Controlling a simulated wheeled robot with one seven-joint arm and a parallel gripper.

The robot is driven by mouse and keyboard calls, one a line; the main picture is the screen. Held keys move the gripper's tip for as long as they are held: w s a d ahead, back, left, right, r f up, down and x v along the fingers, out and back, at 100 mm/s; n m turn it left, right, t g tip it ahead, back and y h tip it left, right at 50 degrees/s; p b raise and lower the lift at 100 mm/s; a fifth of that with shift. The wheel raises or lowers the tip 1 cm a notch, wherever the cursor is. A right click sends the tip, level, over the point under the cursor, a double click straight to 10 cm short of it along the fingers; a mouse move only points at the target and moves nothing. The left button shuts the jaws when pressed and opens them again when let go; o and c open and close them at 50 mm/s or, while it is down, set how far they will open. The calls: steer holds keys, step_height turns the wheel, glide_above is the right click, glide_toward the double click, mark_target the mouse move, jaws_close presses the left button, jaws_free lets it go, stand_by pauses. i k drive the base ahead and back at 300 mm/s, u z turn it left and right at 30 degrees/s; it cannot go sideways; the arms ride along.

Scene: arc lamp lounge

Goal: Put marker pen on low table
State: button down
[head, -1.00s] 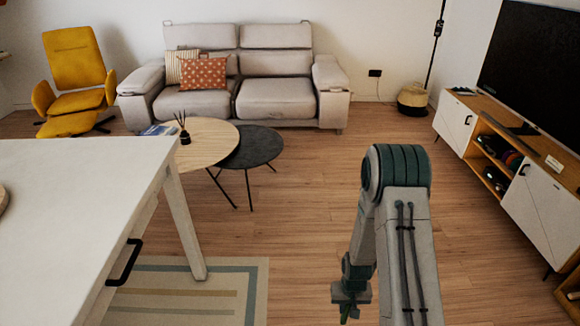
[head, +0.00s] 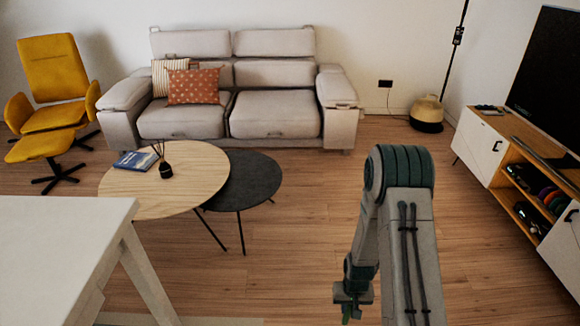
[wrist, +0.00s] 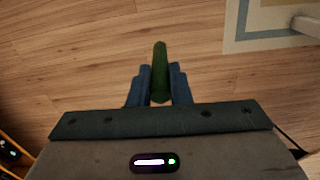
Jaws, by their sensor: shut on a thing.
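My gripper (wrist: 159,88) is shut on a green marker pen (wrist: 160,62), which sticks out past the blue fingertips in the wrist view. In the head view my gripper (head: 351,305) hangs over the bare floor at the lower middle, with a bit of the green pen below it. The low table is a pair: a round light-wood top (head: 190,188) and a lower dark round top (head: 262,180) partly under it. Both stand ahead and to the left of my gripper, well apart from it.
A blue book (head: 134,161) and a reed diffuser (head: 165,170) stand on the wood top; the dark top looks bare. A white table (head: 60,235) is at the near left. A grey sofa (head: 275,115) is behind, a TV cabinet (head: 482,143) at right. Floor between is clear.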

mark_target(259, 169)
steer(key=i, duration=3.95)
steer(key=u, duration=1.9)
